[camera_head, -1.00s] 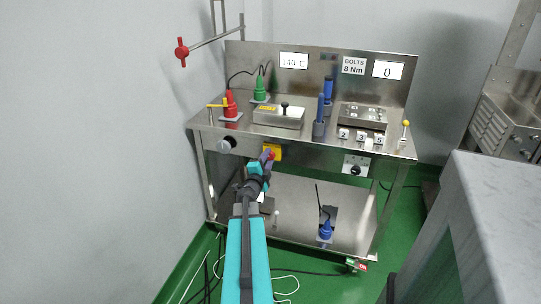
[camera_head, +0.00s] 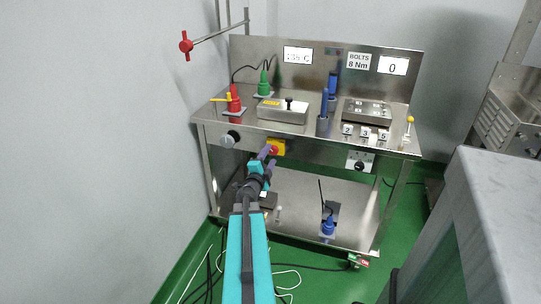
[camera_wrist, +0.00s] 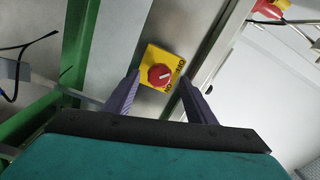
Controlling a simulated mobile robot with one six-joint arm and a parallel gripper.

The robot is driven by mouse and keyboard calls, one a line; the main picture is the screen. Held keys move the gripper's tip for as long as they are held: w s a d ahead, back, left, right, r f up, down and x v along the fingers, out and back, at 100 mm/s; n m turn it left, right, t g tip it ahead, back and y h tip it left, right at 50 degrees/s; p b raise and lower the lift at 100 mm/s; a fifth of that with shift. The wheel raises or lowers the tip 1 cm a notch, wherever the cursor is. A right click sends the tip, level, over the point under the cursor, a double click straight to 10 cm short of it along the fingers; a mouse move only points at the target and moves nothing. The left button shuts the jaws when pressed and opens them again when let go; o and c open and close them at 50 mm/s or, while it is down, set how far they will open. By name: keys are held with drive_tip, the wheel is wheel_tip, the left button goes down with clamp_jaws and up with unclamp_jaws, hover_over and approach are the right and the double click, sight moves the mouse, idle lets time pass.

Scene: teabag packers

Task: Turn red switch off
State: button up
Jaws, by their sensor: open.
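The red switch (camera_wrist: 160,75) is a round red knob with a pale mark across it, on a yellow plate (camera_wrist: 152,57). It also shows in the head view, where the red knob (camera_head: 273,150) sits on its yellow plate on the front of the steel bench. My gripper (camera_head: 268,158) is in front of the switch. In the wrist view my gripper (camera_wrist: 158,88) is open, with one purple finger on each side of the knob. Nothing is held. I cannot tell whether the fingers touch the knob or its plate.
The steel bench (camera_head: 300,134) bears a red tool (camera_head: 234,100), a green tool (camera_head: 264,82) and blue tools (camera_head: 323,104). A round grey knob (camera_head: 230,139) is left of the switch and a black dial (camera_head: 357,164) right. A pale worktop (camera_head: 500,200) stands at the right.

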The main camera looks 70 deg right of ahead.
drive_tip(key=a+p, duration=0.2)
drive_tip(key=a, duration=0.4)
drive_tip(key=shift+s+a+r+p, duration=0.1)
drive_tip(key=shift+p, duration=0.25)
drive_tip(key=shift+s+a+p, duration=0.1)
drive_tip(key=shift+a+p, duration=2.3)
drive_tip(key=shift+p, duration=1.55)
